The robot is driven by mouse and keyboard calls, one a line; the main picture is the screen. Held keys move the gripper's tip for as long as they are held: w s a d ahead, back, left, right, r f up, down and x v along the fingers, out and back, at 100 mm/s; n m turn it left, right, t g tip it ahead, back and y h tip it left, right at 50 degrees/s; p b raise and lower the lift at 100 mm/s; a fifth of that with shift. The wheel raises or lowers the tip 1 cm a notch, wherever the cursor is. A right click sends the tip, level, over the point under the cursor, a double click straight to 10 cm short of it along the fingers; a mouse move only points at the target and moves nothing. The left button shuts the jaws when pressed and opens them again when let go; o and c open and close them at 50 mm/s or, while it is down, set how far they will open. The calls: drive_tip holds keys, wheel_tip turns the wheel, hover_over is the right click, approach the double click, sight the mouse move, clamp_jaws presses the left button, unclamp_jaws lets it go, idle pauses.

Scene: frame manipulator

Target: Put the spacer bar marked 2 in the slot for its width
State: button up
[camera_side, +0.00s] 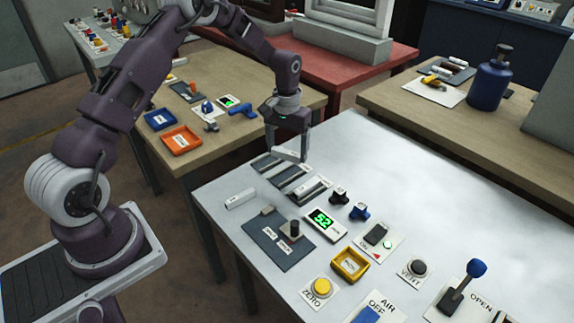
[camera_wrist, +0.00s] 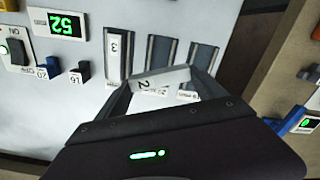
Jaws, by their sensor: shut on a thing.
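My gripper (camera_side: 288,153) is shut on the light grey spacer bar marked 2 (camera_wrist: 163,77). It holds the bar crosswise between its fingertips, above the slot row at the table's far-left side. Three dark slots stand side by side. In the wrist view the middle slot (camera_wrist: 160,50) and the right slot (camera_wrist: 203,56) look empty. The left slot (camera_wrist: 126,75) holds a pale bar marked 3 (camera_wrist: 114,53). The held bar and fingers partly cover the near slot ends and width labels, which I cannot read surely. The gap below the bar is hard to judge.
Another pale bar (camera_side: 240,198) lies loose on the table, left of the slots. Nearby are a dark gauge plate (camera_side: 268,240), a green display reading 52 (camera_side: 322,220), small dark and blue blocks (camera_side: 359,212) and a yellow tray (camera_side: 350,265).

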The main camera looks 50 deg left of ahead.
drive_tip(key=shift+f, duration=2.2)
drive_tip(key=shift+f, duration=0.15)
drive_tip(key=shift+f, duration=0.45)
drive_tip(key=o, duration=1.5)
drive_tip(key=shift+r, duration=0.1)
